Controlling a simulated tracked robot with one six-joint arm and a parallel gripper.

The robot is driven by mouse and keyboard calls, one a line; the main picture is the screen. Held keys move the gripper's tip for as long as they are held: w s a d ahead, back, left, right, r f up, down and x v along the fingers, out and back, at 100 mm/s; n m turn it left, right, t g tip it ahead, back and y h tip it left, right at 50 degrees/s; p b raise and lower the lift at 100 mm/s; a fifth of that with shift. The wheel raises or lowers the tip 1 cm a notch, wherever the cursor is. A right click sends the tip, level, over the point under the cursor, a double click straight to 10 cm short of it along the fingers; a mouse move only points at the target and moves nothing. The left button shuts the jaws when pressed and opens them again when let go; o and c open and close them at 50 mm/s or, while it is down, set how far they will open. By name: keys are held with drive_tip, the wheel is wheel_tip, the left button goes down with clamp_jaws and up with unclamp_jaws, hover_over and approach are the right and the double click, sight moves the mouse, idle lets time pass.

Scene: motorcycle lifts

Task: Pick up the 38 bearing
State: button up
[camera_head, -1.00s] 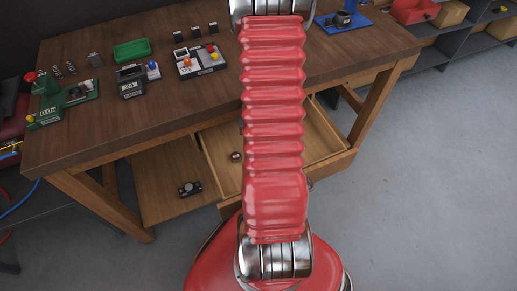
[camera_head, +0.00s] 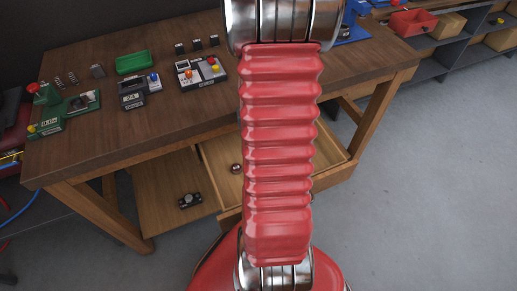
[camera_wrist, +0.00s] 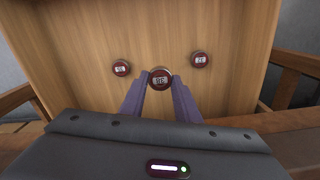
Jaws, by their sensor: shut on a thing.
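The 38 bearing (camera_wrist: 160,78) is a small round dark red and silver piece with a pale label in the wrist view; the label is small and hard to read. My gripper (camera_wrist: 160,86) is shut on it, with a grey-purple finger on each side. Two similar bearings are in the wooden drawer, one to the left (camera_wrist: 121,68) and one to the right (camera_wrist: 199,60); I cannot read their labels surely. In the head view one bearing (camera_head: 236,168) shows in the open drawer. My arm hides my gripper and part of the drawer there.
The wooden workbench (camera_head: 150,105) carries a green tray (camera_head: 133,63), a green fixture (camera_head: 65,108) and small devices. A dark part (camera_head: 190,200) lies on the lower board left of the drawer (camera_head: 333,177). Grey floor is clear at the right.

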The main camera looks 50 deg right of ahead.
wheel_tip(320, 180, up, 9)
idle(0.3)
drive_tip(key=shift+s, duration=0.1)
idle(0.5)
